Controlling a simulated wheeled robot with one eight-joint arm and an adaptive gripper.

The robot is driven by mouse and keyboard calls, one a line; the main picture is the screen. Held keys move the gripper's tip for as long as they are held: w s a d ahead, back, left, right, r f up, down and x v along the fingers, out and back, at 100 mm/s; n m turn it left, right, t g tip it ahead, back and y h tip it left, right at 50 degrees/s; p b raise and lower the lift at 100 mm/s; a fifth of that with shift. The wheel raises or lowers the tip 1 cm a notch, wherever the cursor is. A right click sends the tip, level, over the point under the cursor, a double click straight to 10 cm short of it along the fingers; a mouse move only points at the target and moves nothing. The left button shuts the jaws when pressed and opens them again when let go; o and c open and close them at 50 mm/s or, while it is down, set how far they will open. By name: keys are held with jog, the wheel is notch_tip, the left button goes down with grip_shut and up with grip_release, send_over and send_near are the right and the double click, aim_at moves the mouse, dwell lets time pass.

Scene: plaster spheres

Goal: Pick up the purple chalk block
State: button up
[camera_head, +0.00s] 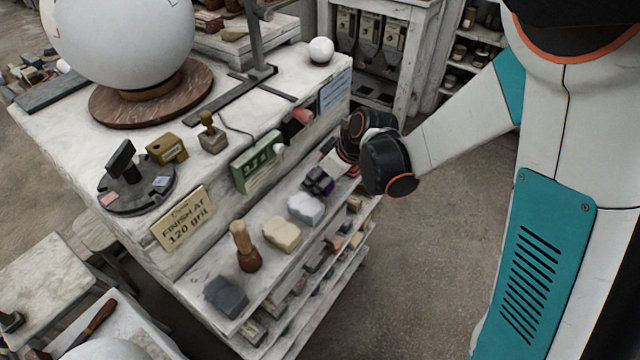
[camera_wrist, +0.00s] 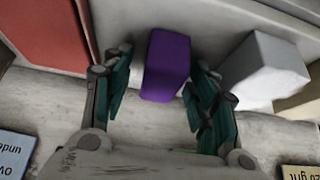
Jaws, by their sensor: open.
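The purple chalk block (camera_wrist: 166,66) lies on the white shelf in the wrist view, between the two teal fingers of my gripper (camera_wrist: 157,92). The fingers are apart, with a gap visible on each side of the block. In the head view, my gripper (camera_head: 318,180) reaches down to the upper shelf of the white cabinet, and a small purple part of the block (camera_head: 321,183) shows there. The rest of the block is hidden by the gripper.
A whitish block (camera_wrist: 265,70) sits close to the right finger, and a red block (camera_wrist: 48,35) is at the left. On the same shelf in the head view are a white block (camera_head: 306,208), a cream block (camera_head: 282,234), a brush (camera_head: 246,250) and a grey block (camera_head: 226,297).

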jog(key=shift+s+r, duration=0.1)
jog(key=c, duration=1.2)
jog(key=shift+c, duration=0.2)
notch_tip(320, 180, up, 10)
jog(key=p, duration=0.3)
jog(key=o, duration=0.3)
jog(key=shift+c, duration=0.4)
